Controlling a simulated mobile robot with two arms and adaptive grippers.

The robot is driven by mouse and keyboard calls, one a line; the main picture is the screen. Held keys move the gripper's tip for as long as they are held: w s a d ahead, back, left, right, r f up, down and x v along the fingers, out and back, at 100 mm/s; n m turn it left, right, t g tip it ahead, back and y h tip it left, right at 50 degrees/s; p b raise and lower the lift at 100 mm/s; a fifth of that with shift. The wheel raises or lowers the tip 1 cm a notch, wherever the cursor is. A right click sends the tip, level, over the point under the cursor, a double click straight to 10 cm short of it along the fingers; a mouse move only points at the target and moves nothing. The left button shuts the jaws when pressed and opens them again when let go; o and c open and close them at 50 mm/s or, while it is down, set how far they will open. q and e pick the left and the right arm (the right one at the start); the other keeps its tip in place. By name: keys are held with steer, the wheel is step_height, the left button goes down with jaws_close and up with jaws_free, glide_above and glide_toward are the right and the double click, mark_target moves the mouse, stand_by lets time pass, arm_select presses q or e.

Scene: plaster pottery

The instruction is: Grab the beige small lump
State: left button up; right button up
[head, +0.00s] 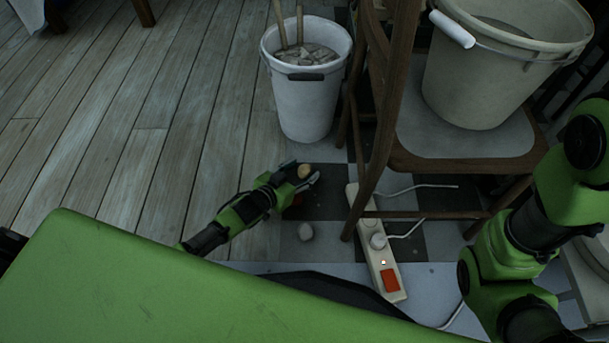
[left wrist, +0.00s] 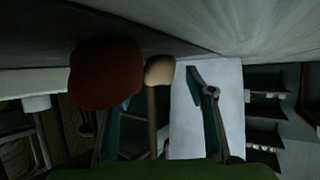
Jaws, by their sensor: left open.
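The beige small lump (head: 304,171) shows at the tips of my left gripper (head: 302,173) in the head view. In the left wrist view the lump (left wrist: 159,70) appears between the two fingertips, nearer the left finger. My left gripper is open, with its fingers apart; I cannot tell whether either finger touches the lump. My right gripper is out of view.
A dark red lump (left wrist: 105,75) looms beside the left finger in the wrist view. A power strip (head: 391,272), a wooden chair (head: 455,163) and a white bucket (head: 303,105) stand around.

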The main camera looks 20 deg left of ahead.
arm_select(q)
steer(key=shift+w+d, duration=0.1)
steer(key=shift+w, duration=0.05)
steer(key=c, duration=1.2)
steer(key=shift+c, duration=0.2)
